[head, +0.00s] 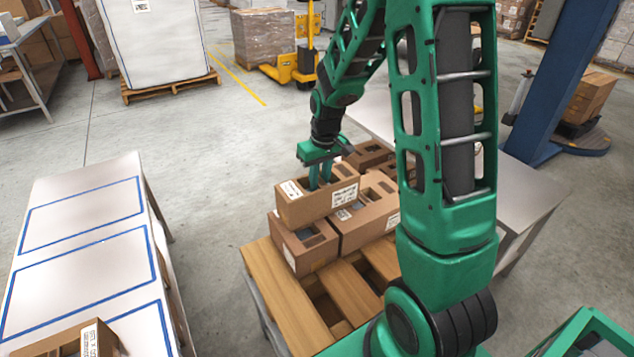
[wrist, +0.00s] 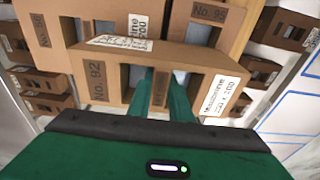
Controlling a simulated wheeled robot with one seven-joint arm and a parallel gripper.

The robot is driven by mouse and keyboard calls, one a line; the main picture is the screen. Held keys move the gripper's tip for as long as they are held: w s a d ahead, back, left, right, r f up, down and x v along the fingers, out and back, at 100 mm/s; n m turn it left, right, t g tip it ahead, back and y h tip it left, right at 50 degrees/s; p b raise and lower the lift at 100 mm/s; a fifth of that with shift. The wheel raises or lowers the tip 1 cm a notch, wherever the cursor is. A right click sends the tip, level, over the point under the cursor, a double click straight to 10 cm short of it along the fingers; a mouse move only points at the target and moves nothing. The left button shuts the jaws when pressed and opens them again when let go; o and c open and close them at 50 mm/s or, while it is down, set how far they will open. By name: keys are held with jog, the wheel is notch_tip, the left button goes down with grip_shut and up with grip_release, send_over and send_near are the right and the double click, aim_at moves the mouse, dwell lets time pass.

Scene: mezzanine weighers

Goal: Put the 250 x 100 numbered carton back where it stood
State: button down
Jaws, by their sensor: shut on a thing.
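My gripper (head: 318,184) is shut on a brown carton (head: 305,208) with cut-out openings in its top. The wrist view shows my fingers (wrist: 160,78) in the middle of this carton (wrist: 120,72), which is marked No. 92 and has a white printed label whose size text I cannot read surely. The carton is level, at the top of a stack of similar cartons. Below it are a carton at the front left (head: 305,252) and one to the right (head: 370,222). I cannot tell whether it touches them.
The stack stands on a slatted wooden pallet (head: 280,290) with bare slats at the front. A white table (head: 75,210) with blue outlined areas stands left; a carton (head: 70,346) sits at its near end. A grey table (head: 525,185) and blue post (head: 560,80) are right.

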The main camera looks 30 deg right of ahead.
jog(key=c, duration=1.5)
grip_release()
jog(key=shift+c, duration=0.2)
jog(key=r, duration=0.7)
jog(key=s+r, duration=0.1)
jog(key=r, duration=0.2)
jog(key=shift+s+r, duration=0.1)
jog(key=shift+r, duration=0.2)
jog(key=s+d+r+m, duration=0.1)
jog(key=s+m, duration=0.2)
jog(key=s, duration=1.1)
jog(key=s+d+r+m+g, duration=0.1)
jog(key=s+r+m, duration=0.1)
jog(key=s, duration=1.2)
jog(key=shift+s+d+m, duration=0.3)
jog(key=shift+m, duration=0.3)
